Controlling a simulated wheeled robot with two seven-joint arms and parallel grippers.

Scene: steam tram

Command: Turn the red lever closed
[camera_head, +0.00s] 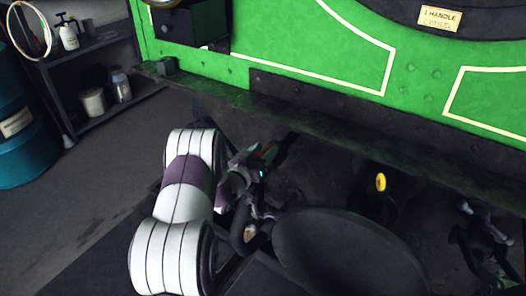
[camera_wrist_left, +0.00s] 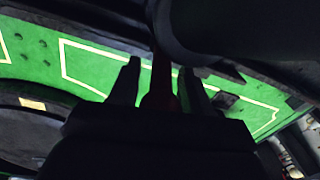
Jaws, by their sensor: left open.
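The red lever (camera_wrist_left: 161,88) shows in the left wrist view as a dark red upright bar between the two fingers of my left gripper (camera_wrist_left: 160,68). The fingers stand apart on either side of it, with a gap that looks clear on both sides. The lever's base is in dark shadow. My right gripper (camera_head: 482,235) is a dark shape at the lower right; its fingers are unclear.
The green tram side (camera_head: 300,45) with its dark lower beam (camera_head: 330,120) runs above the left gripper. A yellow knob (camera_head: 381,182) sits in the shadow to the right. A shelf (camera_head: 95,45) and a blue drum (camera_head: 20,130) stand at the left, with bare floor before them.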

